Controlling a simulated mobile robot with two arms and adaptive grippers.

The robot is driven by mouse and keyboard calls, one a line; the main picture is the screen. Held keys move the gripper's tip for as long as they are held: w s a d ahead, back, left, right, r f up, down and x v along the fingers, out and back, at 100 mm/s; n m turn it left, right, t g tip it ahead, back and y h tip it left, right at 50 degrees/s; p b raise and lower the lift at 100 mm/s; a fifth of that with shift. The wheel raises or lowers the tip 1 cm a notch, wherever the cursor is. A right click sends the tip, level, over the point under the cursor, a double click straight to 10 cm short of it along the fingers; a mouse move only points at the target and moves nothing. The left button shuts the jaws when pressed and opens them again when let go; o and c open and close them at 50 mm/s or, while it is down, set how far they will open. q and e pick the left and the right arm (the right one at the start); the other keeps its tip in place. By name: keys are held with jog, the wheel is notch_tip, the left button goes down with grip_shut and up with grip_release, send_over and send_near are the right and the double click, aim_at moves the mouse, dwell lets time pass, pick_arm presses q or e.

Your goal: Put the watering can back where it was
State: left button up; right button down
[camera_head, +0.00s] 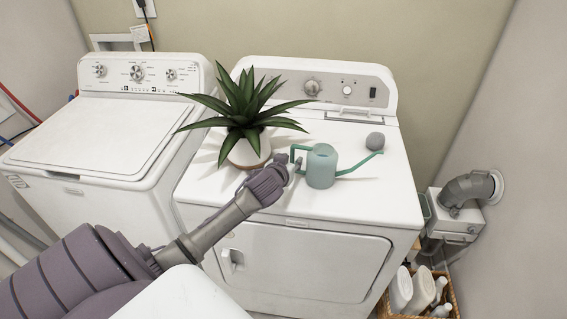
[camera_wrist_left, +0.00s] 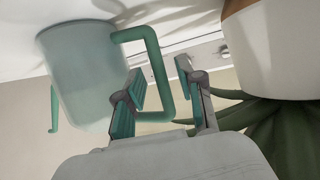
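The teal watering can (camera_head: 321,167) stands upright on top of the dryer (camera_head: 380,200), its spout to the right and its square handle to the left. In the left wrist view the can (camera_wrist_left: 85,75) appears upside down. My left gripper (camera_head: 293,165) is at the handle side of the can. In the left wrist view its fingers (camera_wrist_left: 160,80) are apart, with the outer bar of the handle between them; neither finger clearly presses on it. My right gripper is not in view.
A potted plant (camera_head: 245,110) stands on the dryer just left of the can, close to my left gripper; its pot (camera_wrist_left: 275,50) shows in the left wrist view. A grey ball-like object (camera_head: 375,141) lies by the spout. A washer (camera_head: 90,140) is at left. The dryer's front right top is clear.

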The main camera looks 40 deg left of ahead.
pick_arm(q)
jog(key=b+v, duration=0.1)
jog(key=v, duration=0.9)
jog(key=shift+s+d+r, duration=0.1)
jog(key=shift+s, duration=0.05)
